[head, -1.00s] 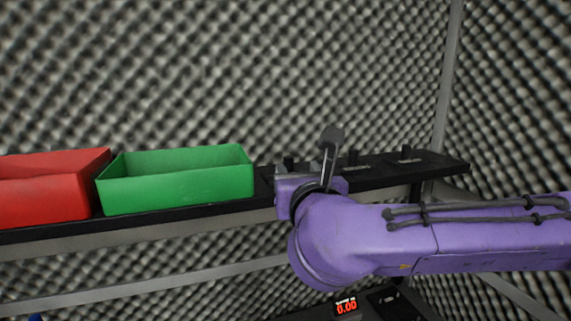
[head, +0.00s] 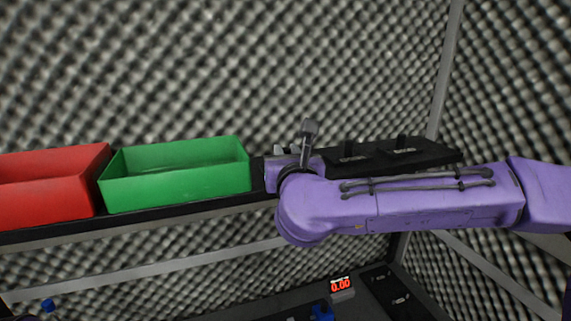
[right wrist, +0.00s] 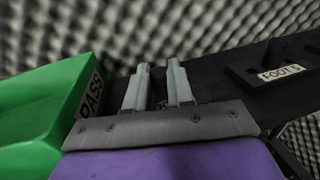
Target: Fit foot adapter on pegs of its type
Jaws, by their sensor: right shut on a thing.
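My right gripper (head: 286,152) is at the shelf, just right of the green bin. In the right wrist view its two grey fingers (right wrist: 161,85) stand close together over the black shelf. It is shut on what I take to be the foot adapter. The adapter itself is almost wholly hidden, so I cannot tell its shape or whether it touches a peg. A black peg plate (right wrist: 268,62) to the right has a label that seems to read FOOTS. In the head view, two black pegs (head: 353,147) and (head: 402,142) stand on labelled plates right of my gripper. My left gripper is not in view.
A green bin (head: 175,182) and a red bin (head: 45,200) stand on the black shelf to the left. Below is a dark surface with a red 0.00 display (head: 341,284) and a blue thing (head: 322,312). Foam walls stand behind.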

